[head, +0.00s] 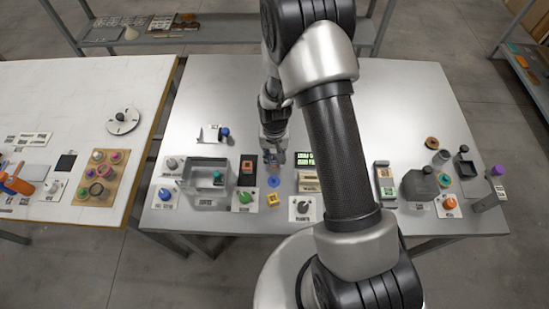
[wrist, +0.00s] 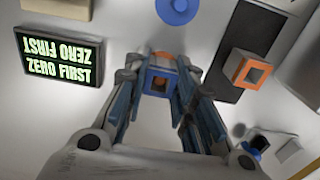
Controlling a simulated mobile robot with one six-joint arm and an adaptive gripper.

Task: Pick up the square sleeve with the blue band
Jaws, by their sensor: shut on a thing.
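The square sleeve with the blue band (wrist: 160,80) sits between the fingertips of my gripper (wrist: 161,76) in the wrist view. In the head view my gripper (head: 273,158) points down over the grey table, behind the blue disc, and mostly hides the sleeve. I cannot tell whether the sleeve touches the table. A similar square sleeve with an orange band (wrist: 248,68) stands apart on a dark pad, to the right in the wrist view.
The blue disc (head: 273,182) lies flat in front of my gripper. A lit "ZERO FIRST" sign (wrist: 60,58) stands close by. A grey bin (head: 206,190), a green knob (head: 245,196) and a yellow block (head: 273,199) are near the front edge. The table behind is clear.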

